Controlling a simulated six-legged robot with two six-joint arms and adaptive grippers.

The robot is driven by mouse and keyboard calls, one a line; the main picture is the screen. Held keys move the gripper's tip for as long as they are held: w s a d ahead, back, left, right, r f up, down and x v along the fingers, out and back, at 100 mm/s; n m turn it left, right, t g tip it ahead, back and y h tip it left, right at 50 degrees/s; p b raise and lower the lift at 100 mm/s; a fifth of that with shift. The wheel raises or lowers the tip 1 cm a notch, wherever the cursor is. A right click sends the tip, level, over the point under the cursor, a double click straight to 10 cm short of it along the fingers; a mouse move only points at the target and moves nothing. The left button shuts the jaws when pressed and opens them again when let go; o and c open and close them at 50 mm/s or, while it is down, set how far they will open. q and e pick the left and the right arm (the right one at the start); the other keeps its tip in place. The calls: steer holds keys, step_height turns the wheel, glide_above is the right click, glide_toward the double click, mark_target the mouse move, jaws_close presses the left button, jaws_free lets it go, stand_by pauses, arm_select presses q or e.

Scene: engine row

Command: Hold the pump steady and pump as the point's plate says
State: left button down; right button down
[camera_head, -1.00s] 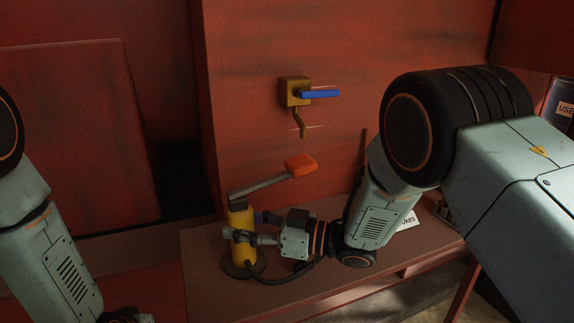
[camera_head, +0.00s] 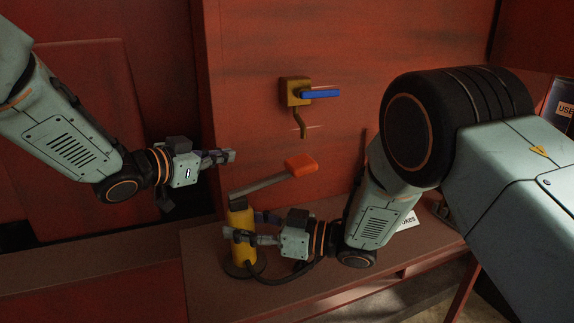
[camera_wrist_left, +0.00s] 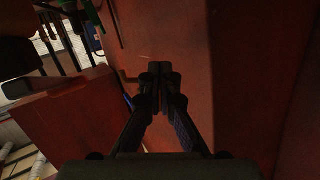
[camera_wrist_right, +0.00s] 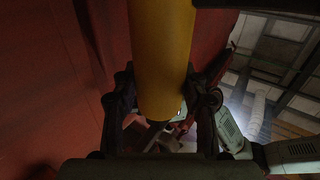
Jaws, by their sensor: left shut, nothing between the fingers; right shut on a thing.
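The yellow pump (camera_head: 241,222) stands upright on the red ledge, with a grey lever that rises to the right and ends in an orange grip (camera_head: 301,165). My right gripper (camera_head: 240,237) is shut around the pump's yellow body, which also fills the middle of the right wrist view (camera_wrist_right: 162,50). My left gripper (camera_head: 231,157) is shut and empty, in the air to the upper left of the lever and apart from it. Its closed fingers show in the left wrist view (camera_wrist_left: 160,72). I see no readable plate for the pump strokes.
A brass valve (camera_head: 293,92) with a blue handle (camera_head: 320,93) and a bent spout is on the red wall above the pump. A dark hose (camera_head: 290,277) runs from the pump's foot along the ledge (camera_head: 215,300). A partly hidden white label (camera_head: 407,221) lies at the right.

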arm_select(q)
steer(key=s+d+r+m+g, duration=0.3)
steer(key=d+r+m, duration=0.1)
steer(key=r+m, duration=0.2)
steer(key=s+d+r+m+g, duration=0.4)
steer(key=d+r+m, duration=0.1)
steer(key=r, duration=0.1)
steer(key=shift+s+d+r+m+h, duration=0.15)
steer(key=shift+s+r+m+h, duration=0.1)
steer(key=shift+r+m+h, duration=0.15)
glide_toward(300, 160)
steer(key=shift+r+x, duration=0.2)
steer(key=shift+x, duration=2.05)
steer(key=shift+w+d, duration=0.1)
steer(key=shift+d+f, duration=0.1)
steer(key=shift+f, duration=0.25)
